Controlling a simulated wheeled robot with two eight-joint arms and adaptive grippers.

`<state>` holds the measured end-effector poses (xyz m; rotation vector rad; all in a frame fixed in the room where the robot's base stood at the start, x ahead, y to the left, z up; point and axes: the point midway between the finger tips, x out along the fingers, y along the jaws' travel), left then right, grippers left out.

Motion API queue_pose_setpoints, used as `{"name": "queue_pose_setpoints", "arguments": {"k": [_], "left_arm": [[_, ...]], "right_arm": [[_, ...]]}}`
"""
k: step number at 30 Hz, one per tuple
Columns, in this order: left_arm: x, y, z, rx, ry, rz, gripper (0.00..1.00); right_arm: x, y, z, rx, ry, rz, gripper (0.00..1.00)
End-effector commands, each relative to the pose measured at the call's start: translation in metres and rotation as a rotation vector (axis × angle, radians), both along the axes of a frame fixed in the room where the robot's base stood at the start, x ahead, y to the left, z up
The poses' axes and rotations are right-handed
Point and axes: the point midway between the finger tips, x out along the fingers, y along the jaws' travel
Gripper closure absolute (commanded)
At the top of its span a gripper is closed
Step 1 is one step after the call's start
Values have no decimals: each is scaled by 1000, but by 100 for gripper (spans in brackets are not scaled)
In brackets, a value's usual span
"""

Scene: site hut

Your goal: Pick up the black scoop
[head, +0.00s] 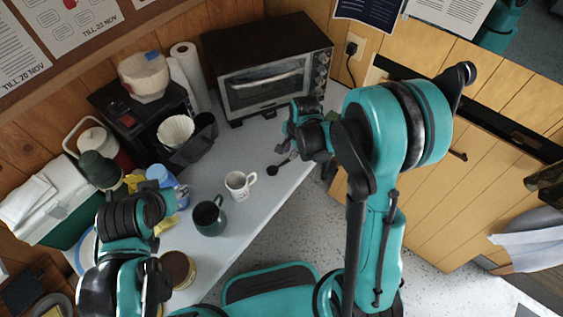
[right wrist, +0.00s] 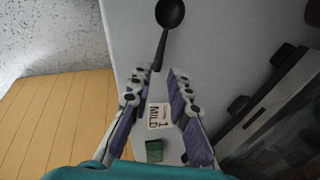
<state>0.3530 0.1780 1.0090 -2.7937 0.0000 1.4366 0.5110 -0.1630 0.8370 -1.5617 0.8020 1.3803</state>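The black scoop (head: 272,170) lies on the pale counter near its front edge, in front of the toaster oven. In the right wrist view its round bowl (right wrist: 170,12) is at the top, and its handle runs down towards my fingertips. My right gripper (right wrist: 161,75) is open, with the handle's end between or just beyond its fingertips; contact is not visible. In the head view the right gripper (head: 291,142) is partly hidden by its own wrist. My left arm is at the lower left; its fingers cannot be made out.
The toaster oven (head: 268,85) stands behind the right gripper. A white mug (head: 238,184) and a dark mug (head: 209,218) stand left of the scoop. A label reading "MILD 1" (right wrist: 160,116) shows between my fingers. A coffee maker (head: 140,115) stands at the back left.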

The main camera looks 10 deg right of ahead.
Motion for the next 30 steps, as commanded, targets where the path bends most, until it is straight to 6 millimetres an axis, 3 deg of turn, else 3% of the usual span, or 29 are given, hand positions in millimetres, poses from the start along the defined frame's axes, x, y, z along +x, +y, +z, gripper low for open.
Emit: {"name": "queue_pose_setpoints", "arguments": {"k": [15, 21, 22, 24, 30], "left_arm": [[0, 0, -34, 0, 0, 0, 60], [0, 0, -33, 0, 0, 0, 60], [0, 0, -33, 0, 0, 0, 60], [0, 0, -33, 0, 0, 0, 60], [0, 0, -33, 0, 0, 0, 60]], "right_arm": [[8, 8, -64, -1, -2, 3, 82], [9, 8, -63, -1, -2, 3, 82], [8, 8, -63, -1, -2, 3, 85], [9, 8, -63, -1, -2, 3, 100], [8, 8, -63, -1, -2, 3, 100]]}}
